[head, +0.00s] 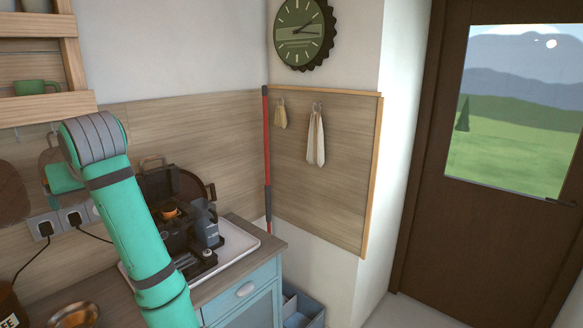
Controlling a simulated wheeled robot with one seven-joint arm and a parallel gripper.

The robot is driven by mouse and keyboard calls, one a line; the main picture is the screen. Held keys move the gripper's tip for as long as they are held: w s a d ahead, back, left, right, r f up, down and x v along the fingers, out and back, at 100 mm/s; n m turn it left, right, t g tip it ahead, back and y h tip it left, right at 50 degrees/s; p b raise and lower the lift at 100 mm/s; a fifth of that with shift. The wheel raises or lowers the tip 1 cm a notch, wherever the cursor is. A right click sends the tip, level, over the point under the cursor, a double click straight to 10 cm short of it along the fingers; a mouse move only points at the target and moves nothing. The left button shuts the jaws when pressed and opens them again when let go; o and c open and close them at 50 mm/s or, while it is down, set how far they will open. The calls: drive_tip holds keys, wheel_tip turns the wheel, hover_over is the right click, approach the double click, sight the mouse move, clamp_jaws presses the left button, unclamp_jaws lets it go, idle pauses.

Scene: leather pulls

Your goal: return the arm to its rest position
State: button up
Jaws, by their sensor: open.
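My teal arm rises from the bottom of the head view to a grey-banded elbow in front of the back wall. My gripper (197,256), dark and blocky, shows to the right of the arm, in front of the white tray (243,237) on the counter. It is open, and I see nothing held in it. Part of my wrist and forearm is hidden behind the nearer arm link. Whether the gripper touches the tray cannot be told.
The counter (232,280) ends to the right of the tray. A copper bowl (75,315) and a dark jar (11,308) stand at lower left. A wooden shelf (45,108) with a green mug (37,87) is at upper left. Free floor lies before the door (440,180).

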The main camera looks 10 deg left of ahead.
drive_tip(key=w+d+f+m+t, duration=0.1)
drive_tip(key=w+d+f+m, duration=0.2)
drive_tip(key=f, duration=1.1)
drive_tip(key=w+d+f+m+t, duration=0.1)
drive_tip(key=w+d+f, duration=0.3)
drive_tip(key=f, duration=1)
drive_tip(key=s+d+f+m+t+h, duration=0.15)
drive_tip(key=s+d+f, duration=0.25)
drive_tip(key=d+f, duration=0.55)
drive_tip(key=s+d+f+m+t, duration=0.25)
drive_tip(key=d+f, duration=0.35)
drive_tip(key=f, duration=0.6)
drive_tip(key=s+d+f+m+t+h, duration=0.15)
drive_tip(key=s+d+f, duration=0.25)
drive_tip(key=s+d, duration=0.55)
drive_tip(key=s+d+f+m+t+h, duration=0.15)
drive_tip(key=s+d+f, duration=0.25)
drive_tip(key=s+d, duration=0.6)
drive_tip(key=s+d+r+h, duration=0.1)
drive_tip(key=s+d+r, duration=0.1)
drive_tip(key=s, duration=0.5)
drive_tip(key=s+d+r+h, duration=0.1)
drive_tip(key=s+d+r, duration=0.2)
drive_tip(key=s, duration=0.4)
drive_tip(key=s+d+r+h, duration=0.2)
drive_tip(key=s+r, duration=0.2)
drive_tip(key=s, duration=0.3)
drive_tip(key=shift+s+d, duration=0.2)
drive_tip(key=shift+d, duration=0.15)
